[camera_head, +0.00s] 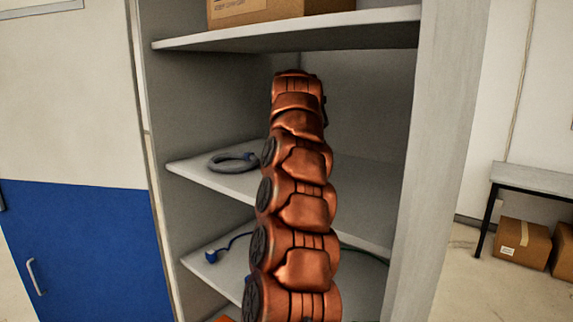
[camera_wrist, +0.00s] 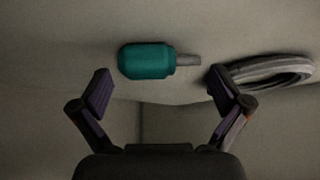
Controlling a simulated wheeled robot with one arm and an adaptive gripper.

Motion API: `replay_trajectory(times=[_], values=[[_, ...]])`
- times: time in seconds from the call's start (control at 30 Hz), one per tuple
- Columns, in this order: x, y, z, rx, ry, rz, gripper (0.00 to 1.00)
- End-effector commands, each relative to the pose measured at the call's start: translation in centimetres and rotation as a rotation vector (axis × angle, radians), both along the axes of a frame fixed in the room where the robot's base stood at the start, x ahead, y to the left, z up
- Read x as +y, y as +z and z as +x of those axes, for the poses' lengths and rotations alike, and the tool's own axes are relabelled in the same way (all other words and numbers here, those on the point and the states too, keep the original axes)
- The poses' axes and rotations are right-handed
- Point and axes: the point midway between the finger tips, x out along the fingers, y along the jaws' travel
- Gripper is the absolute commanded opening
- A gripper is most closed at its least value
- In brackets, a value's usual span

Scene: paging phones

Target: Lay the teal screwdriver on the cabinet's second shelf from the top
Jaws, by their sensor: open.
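The teal screwdriver (camera_wrist: 147,61) shows in the wrist view, its handle to the left and its short grey shaft pointing right. It appears to lie on a pale shelf surface, near a grey coil (camera_wrist: 268,74). My gripper (camera_wrist: 160,84) is open, its two fingers apart to either side, and neither visibly touches the handle. In the head view the cabinet (camera_head: 428,150) is open, and my arm reaches into it above the shelf (camera_head: 365,195) that holds the same coil (camera_head: 233,162). My arm hides the gripper and screwdriver there.
A shelf above (camera_head: 370,30) carries a cardboard box (camera_head: 270,10). A lower shelf (camera_head: 225,265) holds a blue-ended cable (camera_head: 211,256). The cabinet's side walls stand close on both sides of my arm. A bench (camera_head: 535,178) with boxes beneath stands at the right.

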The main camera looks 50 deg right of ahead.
Motion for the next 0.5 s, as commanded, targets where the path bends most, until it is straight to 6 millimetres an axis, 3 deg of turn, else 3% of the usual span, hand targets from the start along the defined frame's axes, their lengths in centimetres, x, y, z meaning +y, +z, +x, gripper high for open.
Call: replay_trajectory(times=[0.5], values=[[1.9, 4.7, -2.3, -0.002, -0.001, -0.001, 1.00]])
